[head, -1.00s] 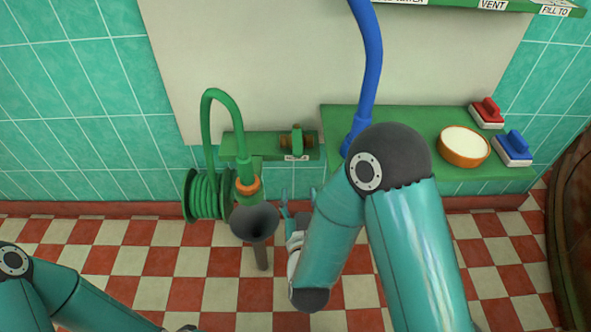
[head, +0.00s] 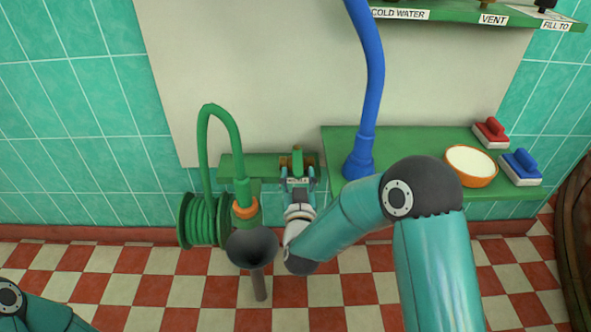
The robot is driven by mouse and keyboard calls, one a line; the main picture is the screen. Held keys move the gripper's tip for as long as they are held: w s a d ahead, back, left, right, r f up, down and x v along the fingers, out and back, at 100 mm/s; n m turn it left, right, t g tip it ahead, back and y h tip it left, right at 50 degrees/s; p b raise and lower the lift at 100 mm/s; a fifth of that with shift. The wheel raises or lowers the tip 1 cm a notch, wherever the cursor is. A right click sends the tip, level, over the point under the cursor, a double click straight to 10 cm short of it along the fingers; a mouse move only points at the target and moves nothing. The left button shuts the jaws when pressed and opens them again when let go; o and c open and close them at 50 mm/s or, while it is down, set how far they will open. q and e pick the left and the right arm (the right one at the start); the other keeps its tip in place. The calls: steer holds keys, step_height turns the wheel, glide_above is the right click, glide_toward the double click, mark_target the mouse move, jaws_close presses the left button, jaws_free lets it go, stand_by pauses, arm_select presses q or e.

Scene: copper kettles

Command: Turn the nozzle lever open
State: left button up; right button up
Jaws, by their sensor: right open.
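A small brass fitting with a green upright part (head: 297,160) sits on a green wall shelf (head: 238,166). A small label on the shelf's front edge is partly hidden and too small to read surely; I take this fitting to be the nozzle lever. My right gripper (head: 298,174) is open, just in front of and below the fitting, with its teal fingers pointing at it, one on each side of the label. I cannot tell whether they touch it. My left gripper is out of view; only a piece of my left arm shows at the lower left.
A green hose (head: 228,122) loops from a reel (head: 200,220) to an orange-collared end (head: 245,208) above a dark funnel (head: 252,248).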

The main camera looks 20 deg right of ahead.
mark_target(297, 166)
steer(key=shift+x, duration=1.7)
jaws_close()
